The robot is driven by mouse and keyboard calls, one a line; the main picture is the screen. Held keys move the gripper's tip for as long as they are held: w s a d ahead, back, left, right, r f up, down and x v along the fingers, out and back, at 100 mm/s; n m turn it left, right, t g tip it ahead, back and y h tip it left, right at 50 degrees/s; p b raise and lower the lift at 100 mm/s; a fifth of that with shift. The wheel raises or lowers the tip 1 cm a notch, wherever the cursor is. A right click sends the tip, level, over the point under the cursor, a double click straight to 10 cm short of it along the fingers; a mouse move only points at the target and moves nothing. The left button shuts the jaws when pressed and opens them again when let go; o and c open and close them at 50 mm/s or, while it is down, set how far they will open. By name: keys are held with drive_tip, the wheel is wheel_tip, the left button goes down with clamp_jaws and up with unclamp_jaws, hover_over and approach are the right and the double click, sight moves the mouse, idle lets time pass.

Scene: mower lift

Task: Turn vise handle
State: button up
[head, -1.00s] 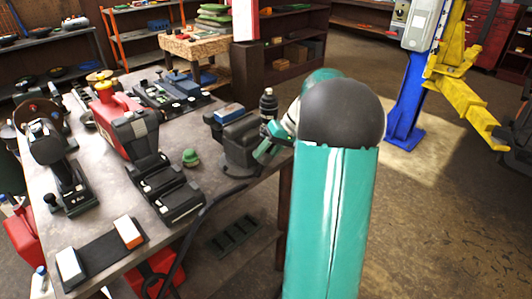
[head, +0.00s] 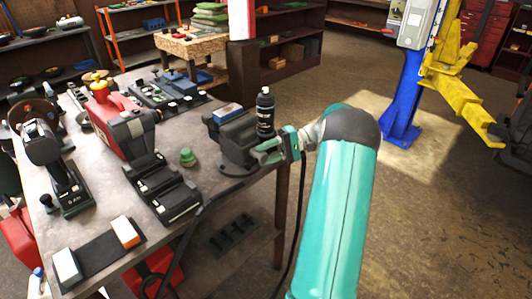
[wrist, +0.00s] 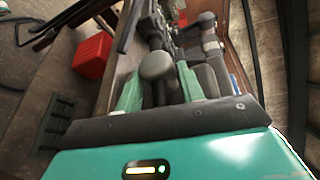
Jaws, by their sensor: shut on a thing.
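The dark grey vise (head: 235,140) is mounted at the right edge of the workbench, with a blue block on top. My gripper (head: 268,154) is at its front right side. In the wrist view the vise handle (wrist: 157,66), a dark bar with a round end, lies between the two green fingers of my gripper (wrist: 158,90). The fingers are shut on it. The rest of the handle is mostly hidden by the fingers in the head view.
A black bottle (head: 265,112) stands close behind the vise. A green knob-like object (head: 188,157), a red and black machine (head: 125,125) and other tools crowd the workbench (head: 205,185). A blue lift post (head: 405,90) stands at right. The floor between is open.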

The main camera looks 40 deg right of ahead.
drive_tip(key=shift+f+m+y, duration=0.25)
drive_tip(key=shift+m+y, duration=0.05)
drive_tip(key=shift+y, duration=0.3)
drive_tip(key=o, duration=1)
drive_tip(key=shift+d, duration=0.1)
drive_tip(key=v, duration=1.3)
drive_tip(key=shift+s+d+f, duration=0.15)
drive_tip(key=shift+s+d, duration=0.1)
drive_tip(key=shift+s, duration=0.05)
